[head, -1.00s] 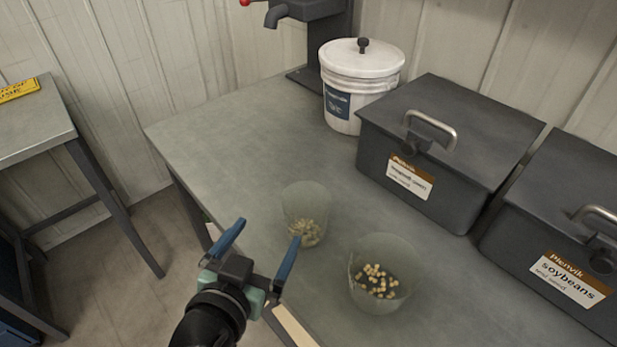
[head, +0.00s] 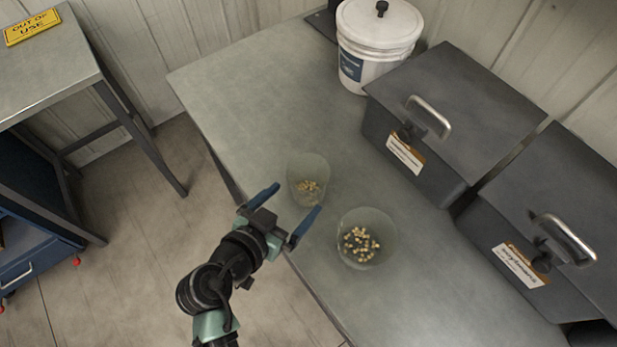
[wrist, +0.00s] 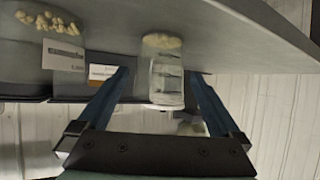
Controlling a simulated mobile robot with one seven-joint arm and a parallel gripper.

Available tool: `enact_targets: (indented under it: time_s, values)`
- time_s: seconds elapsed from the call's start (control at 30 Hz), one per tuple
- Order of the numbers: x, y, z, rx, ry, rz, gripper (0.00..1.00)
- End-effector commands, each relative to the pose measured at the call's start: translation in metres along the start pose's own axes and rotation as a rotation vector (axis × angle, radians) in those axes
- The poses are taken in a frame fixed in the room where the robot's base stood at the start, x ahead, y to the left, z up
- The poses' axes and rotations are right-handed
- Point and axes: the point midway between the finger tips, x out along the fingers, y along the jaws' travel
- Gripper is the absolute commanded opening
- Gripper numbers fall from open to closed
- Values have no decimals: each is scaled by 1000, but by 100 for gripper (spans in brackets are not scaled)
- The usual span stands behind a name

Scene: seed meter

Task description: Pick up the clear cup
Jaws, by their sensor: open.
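Two clear cups with pale seeds in the bottom stand on the grey bench. The smaller, nearer-left cup (head: 308,180) is just beyond my fingertips. The wider cup (head: 366,238) stands to its right. My gripper (head: 291,198) is open and empty at the bench's front edge, with its blue fingers pointing at the smaller cup. In the wrist view, which looks upside down, the smaller cup (wrist: 164,72) shows in the gap between the fingers, and the wider cup (wrist: 28,62) is at the left edge. I see no finger contact with either cup.
Two dark lidded seed bins (head: 455,115) stand along the back right of the bench (head: 240,110). A white bucket (head: 375,50) stands at the back. A side table (head: 50,70) with a yellow "out of use" sign (head: 32,27) is at left. The bench's left part is clear.

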Motion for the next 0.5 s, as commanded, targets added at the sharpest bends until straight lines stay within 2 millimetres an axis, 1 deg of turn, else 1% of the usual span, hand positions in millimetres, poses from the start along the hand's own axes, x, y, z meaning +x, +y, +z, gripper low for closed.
enact_targets:
  time_s: [0.03, 0.1, 0.33, 0.5]
  values:
    - [8, 0, -1, -1, 1, 2, 100]
    - [16, 0, -1, -1, 1, 1, 100]
    - [30, 0, -2, -1, 1, 0, 100]
    - [53, 0, -2, -2, 0, 1, 100]
